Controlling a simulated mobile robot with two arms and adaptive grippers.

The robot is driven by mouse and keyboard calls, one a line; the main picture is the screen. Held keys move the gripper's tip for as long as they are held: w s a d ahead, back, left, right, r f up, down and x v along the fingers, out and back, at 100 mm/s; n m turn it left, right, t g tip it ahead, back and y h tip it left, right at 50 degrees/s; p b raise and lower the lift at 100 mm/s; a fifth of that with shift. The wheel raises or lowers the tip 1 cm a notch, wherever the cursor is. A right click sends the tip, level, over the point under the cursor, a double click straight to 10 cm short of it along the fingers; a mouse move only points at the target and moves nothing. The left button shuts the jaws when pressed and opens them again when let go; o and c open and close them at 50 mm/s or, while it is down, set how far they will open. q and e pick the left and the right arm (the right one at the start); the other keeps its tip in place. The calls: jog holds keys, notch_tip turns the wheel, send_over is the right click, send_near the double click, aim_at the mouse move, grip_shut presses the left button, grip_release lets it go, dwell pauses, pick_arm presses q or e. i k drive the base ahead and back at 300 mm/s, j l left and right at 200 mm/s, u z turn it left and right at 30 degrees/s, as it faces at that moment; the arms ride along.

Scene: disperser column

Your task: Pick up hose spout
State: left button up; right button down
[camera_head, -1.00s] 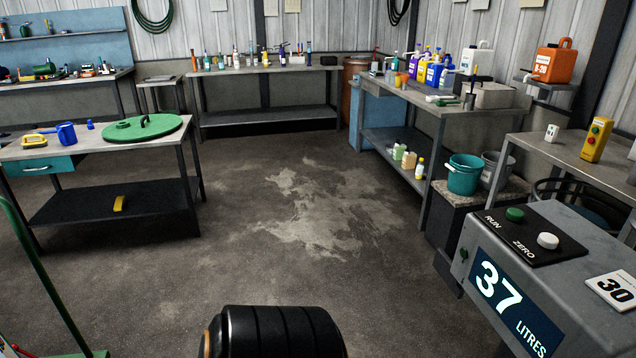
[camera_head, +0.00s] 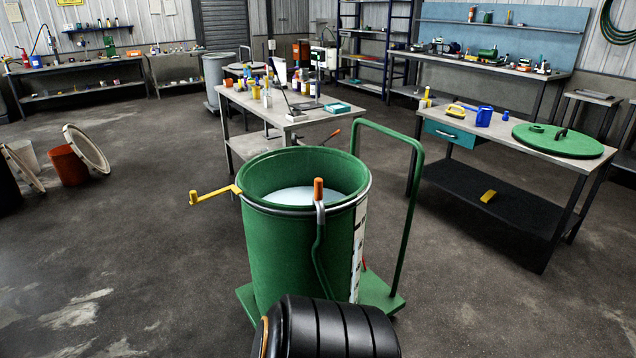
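A green drum (camera_head: 275,245) stands upright on a green wheeled cart (camera_head: 375,292) with a tall handle, near the middle of the head view. It is open at the top and holds a pale liquid (camera_head: 300,196). At its front rim stands an orange-tipped fitting (camera_head: 319,189) with a green hose (camera_head: 317,250) running down the outside of the drum. This looks like the hose spout; its exact shape is hard to tell. A yellow crank-shaped handle (camera_head: 212,194) sticks out from the left of the rim. Neither gripper is in view.
A table (camera_head: 245,108) with bottles stands behind the drum. An orange bucket (camera_head: 69,166) stands at the left. The floor left of the drum is clear.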

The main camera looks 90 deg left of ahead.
aim_at(317, 197)
jog(key=u, duration=2.75)
